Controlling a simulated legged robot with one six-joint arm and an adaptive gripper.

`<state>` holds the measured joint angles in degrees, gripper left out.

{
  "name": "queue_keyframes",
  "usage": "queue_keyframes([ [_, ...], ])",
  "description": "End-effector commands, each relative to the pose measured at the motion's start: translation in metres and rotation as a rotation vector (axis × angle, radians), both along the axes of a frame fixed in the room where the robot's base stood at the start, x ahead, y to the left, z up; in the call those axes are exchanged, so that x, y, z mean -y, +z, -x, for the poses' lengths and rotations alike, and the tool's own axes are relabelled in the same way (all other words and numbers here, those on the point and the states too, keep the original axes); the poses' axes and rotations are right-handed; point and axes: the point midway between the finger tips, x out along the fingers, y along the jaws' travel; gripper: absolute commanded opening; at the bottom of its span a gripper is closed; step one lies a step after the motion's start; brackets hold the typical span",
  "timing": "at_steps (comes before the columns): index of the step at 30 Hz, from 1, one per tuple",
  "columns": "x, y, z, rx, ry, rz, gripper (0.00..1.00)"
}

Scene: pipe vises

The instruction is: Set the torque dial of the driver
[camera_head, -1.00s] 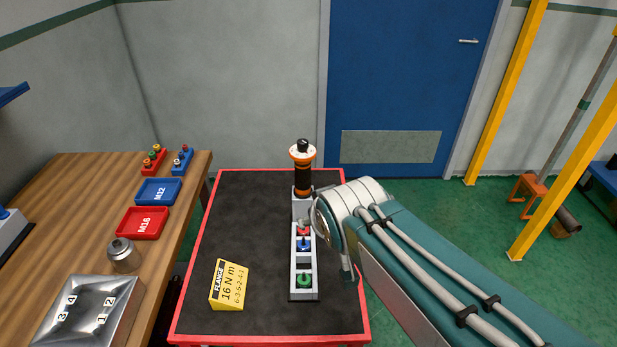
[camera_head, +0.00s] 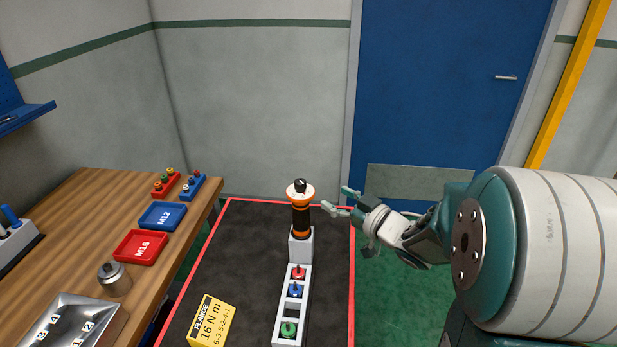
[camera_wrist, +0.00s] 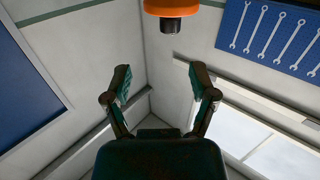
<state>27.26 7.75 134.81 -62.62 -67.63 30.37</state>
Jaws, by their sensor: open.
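The driver (camera_head: 301,216) stands upright in a grey holder on the black mat, with a black and orange body, a wide white and orange collar and a black knob on top. I cannot read any dial marks. My gripper (camera_head: 337,201) is open and empty, just right of the driver's upper body and apart from it. In the wrist view my gripper (camera_wrist: 160,82) shows its two fingers spread, with the orange and black end of the driver (camera_wrist: 178,12) at the top edge, beyond the fingertips. A yellow sign (camera_head: 211,322) reads FLANGE, 16 N m, 6-3-5-2-4-1.
A grey rack (camera_head: 278,326) holds red, blue and green sockets in front of the driver. The wooden bench at left carries a red M16 tray (camera_head: 141,247), a blue M12 tray (camera_head: 162,216) and a metal numbered box (camera_head: 72,326). The mat left of the driver is clear.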

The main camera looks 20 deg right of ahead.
Motion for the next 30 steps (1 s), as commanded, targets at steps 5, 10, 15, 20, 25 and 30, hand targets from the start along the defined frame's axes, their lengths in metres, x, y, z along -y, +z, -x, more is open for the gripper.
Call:
queue_keyframes([
  [5,-0.007,-0.005,0.006,0.014,0.079,-0.054,0.74],
  [10,-0.018,-0.004,-0.004,0.017,0.09,-0.054,0.74],
  [15,-0.03,-0.005,-0.03,0.017,0.09,-0.059,0.74],
  [20,-0.044,-0.005,-0.055,0.017,0.087,-0.06,0.74],
  [25,-0.057,-0.005,-0.075,0.018,0.085,-0.058,0.74],
  [30,-0.064,-0.005,-0.084,0.018,0.083,-0.058,0.74],
])
